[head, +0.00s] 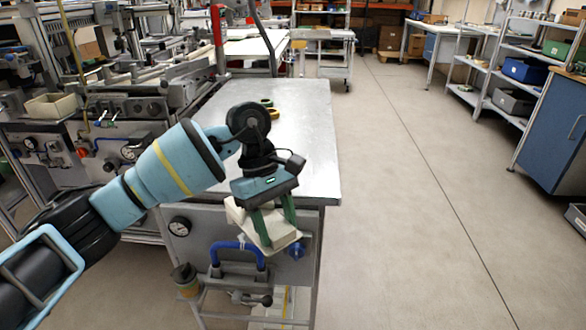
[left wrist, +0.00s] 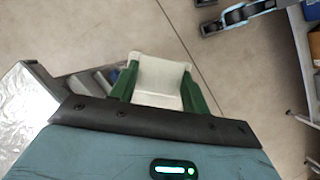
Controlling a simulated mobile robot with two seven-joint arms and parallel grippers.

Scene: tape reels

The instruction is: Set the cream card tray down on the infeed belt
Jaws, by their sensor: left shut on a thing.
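My left gripper (head: 272,217) has green fingers shut on the cream card tray (head: 275,235). It holds the tray in the air, tilted in the picture, in front of the metal table's near edge. In the left wrist view the tray (left wrist: 160,78) sits between the two green fingers (left wrist: 158,90), with floor behind it. I cannot pick out the infeed belt for certain; the machine (head: 115,100) with rails and rollers stands at the left.
A cream bin (head: 50,105) rests on the machine. Open floor (head: 410,200) lies right.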

